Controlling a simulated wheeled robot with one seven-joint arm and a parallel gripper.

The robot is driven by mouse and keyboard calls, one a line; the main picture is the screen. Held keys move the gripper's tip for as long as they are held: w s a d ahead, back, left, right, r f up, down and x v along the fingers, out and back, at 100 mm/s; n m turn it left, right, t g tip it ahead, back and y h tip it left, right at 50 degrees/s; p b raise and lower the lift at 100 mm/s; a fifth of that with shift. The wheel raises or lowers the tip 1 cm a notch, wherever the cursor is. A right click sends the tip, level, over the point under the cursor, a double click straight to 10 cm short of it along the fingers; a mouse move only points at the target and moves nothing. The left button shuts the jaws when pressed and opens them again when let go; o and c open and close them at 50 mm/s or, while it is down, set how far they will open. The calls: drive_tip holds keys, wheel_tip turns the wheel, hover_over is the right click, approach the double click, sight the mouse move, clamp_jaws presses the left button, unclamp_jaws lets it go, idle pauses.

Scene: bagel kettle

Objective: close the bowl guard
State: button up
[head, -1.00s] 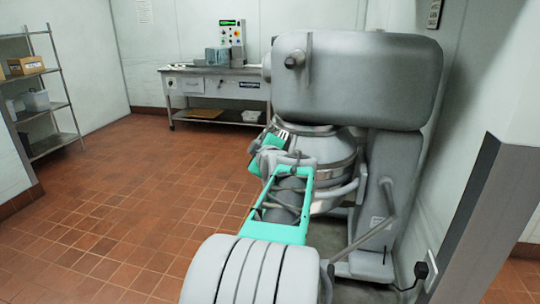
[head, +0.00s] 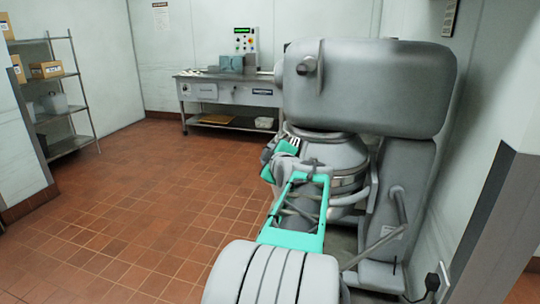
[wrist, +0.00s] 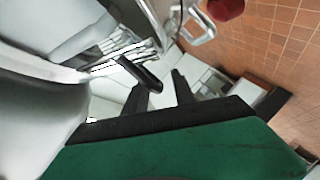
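The big grey mixer (head: 365,85) stands ahead at the right, with its metal bowl (head: 345,155) under the head. Pale wire bars, which look like the bowl guard (head: 294,131), show at the bowl's left front. They also show at the upper left of the wrist view (wrist: 125,48). My gripper (wrist: 160,90) is at the bowl's left side, close to these bars, with its two dark fingers apart. A black cylindrical grip (wrist: 138,72) lies just beyond the fingertips; I cannot tell whether they touch it. My arm hides much of the bowl.
A steel table (head: 230,90) with a control box stands at the back. A shelf rack (head: 65,95) is at the far left. A grey-edged wall corner (head: 485,215) is close on the right. The tiled floor at left is clear.

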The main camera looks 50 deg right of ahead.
drive_tip(key=v, duration=0.7)
drive_tip(key=shift+s+a+b, duration=0.25)
drive_tip(key=shift+s+b, duration=0.05)
drive_tip(key=shift+b, duration=0.15)
drive_tip(key=shift+r, duration=0.1)
drive_tip(key=w+a+f+g+y+p, duration=0.1)
drive_tip(key=w+a+f+y+p, duration=0.15)
drive_tip(key=a, duration=0.45)
drive_tip(key=w+a+f+y+p, duration=0.1)
drive_tip(key=w+a+y+p, duration=0.1)
drive_tip(key=w+a, duration=0.35)
drive_tip(key=w+a+f+g+y+p, duration=0.1)
drive_tip(key=w+a+f+y+p, duration=0.1)
drive_tip(key=a, duration=0.7)
drive_tip(key=s+a+f+m+g+y+p, duration=0.1)
drive_tip(key=s+a+f+g+p, duration=0.1)
drive_tip(key=s+a, duration=0.2)
drive_tip(key=s+a+f+m+g+y+p, duration=0.1)
drive_tip(key=s+a, duration=0.3)
drive_tip(key=a, duration=0.7)
drive_tip(key=s+a+f+m+g+y+p, duration=0.1)
drive_tip(key=s+a+f+g+p, duration=0.2)
drive_tip(key=a, duration=0.5)
drive_tip(key=shift+s+g, duration=0.4)
drive_tip(key=shift+s, duration=0.05)
